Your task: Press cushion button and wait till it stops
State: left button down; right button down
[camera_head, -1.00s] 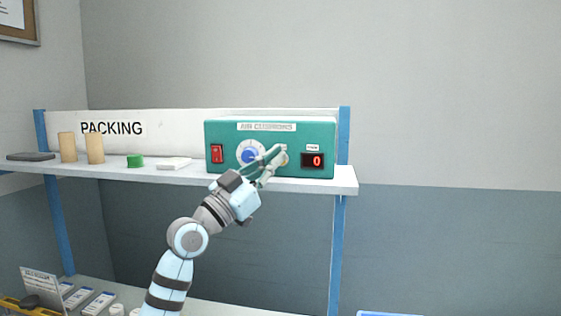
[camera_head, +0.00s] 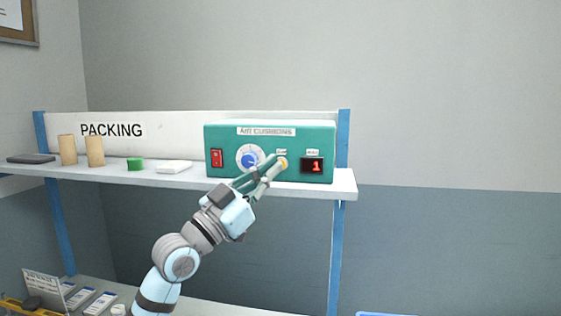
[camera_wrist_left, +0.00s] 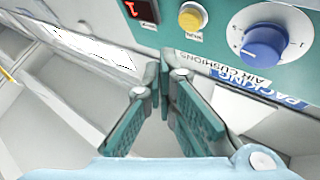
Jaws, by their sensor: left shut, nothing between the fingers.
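The green air cushions box (camera_head: 220,135) stands on the shelf. Its yellow button (camera_head: 283,163) sits between the blue-centred dial (camera_head: 250,158) and the red display (camera_head: 313,166), which reads 1. My left gripper (camera_head: 276,161) is shut and empty, its fingertips just left of the button in the head view. In the left wrist view the button (camera_wrist_left: 192,16) is fully visible beyond the fingertips (camera_wrist_left: 165,55), with the dial (camera_wrist_left: 265,40) to its right; the tips look apart from it. My right gripper is not in view.
The box has a red switch (camera_head: 217,158) at its left. A green cylinder (camera_head: 135,164), a white block (camera_head: 174,167), wooden blocks (camera_head: 95,151) and a dark flat item (camera_head: 31,158) stand along the shelf (camera_head: 110,175). The wall right of the box is clear.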

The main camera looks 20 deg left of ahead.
pick_arm(q)
jog(key=s, duration=0.2)
jog(key=shift+s+d+p, duration=0.3)
jog(key=shift+d+p, duration=0.05)
jog(key=shift+p, duration=0.05)
jog(key=shift+w, duration=0.1)
jog(key=shift+f, duration=0.1)
dwell(0.4)
